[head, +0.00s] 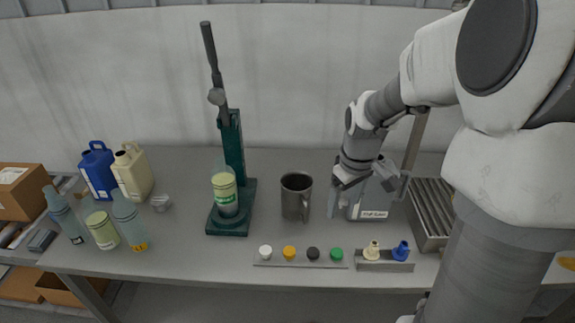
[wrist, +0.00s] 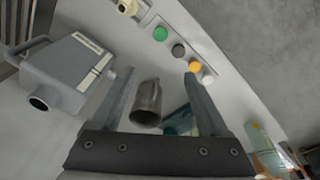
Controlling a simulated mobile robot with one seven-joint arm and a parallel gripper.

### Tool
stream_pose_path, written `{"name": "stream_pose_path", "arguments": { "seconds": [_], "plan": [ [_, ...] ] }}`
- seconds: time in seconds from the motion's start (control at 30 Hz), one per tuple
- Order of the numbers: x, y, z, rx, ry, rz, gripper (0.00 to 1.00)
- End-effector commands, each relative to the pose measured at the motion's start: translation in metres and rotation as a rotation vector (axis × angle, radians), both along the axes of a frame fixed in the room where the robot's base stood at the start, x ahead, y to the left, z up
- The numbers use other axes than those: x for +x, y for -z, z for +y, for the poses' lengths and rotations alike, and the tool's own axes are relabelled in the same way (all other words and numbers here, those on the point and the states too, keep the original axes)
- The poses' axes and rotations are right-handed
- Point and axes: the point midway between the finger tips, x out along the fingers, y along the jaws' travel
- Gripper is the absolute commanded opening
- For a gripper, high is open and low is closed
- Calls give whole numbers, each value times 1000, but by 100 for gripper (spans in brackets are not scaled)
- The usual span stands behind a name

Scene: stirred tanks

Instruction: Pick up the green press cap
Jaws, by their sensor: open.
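The green press cap (head: 336,254) sits at the right end of a row of caps on a thin strip near the table's front edge. In the wrist view the green cap (wrist: 160,33) shows beyond the fingertips, near the top middle. My gripper (head: 341,205) is open and empty, above the table behind the strip, between the grey mug and the grey can. Its two fingers (wrist: 160,76) point toward the cap row in the wrist view, apart from the cap.
A dark cap (head: 313,254), an orange cap (head: 289,253) and a white cap (head: 265,252) share the strip (head: 300,265). A grey mug (head: 296,198), a labelled can (head: 372,203), a green lever press (head: 232,150) and a slotted metal tray (head: 431,210) stand behind.

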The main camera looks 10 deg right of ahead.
Motion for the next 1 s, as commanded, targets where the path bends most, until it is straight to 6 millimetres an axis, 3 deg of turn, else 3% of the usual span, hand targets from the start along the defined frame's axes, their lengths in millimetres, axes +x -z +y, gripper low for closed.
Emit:
{"name": "stream_pose_path", "arguments": {
  "seconds": [0.27, 0.7, 1.0],
  "plan": [
    [-7, 31, -11, 57, 42, 44, 79],
    [3, 120, -7, 57, 40, 44, 79],
    [6, 142, -8, 54, 42, 42, 79]
  ]
}}
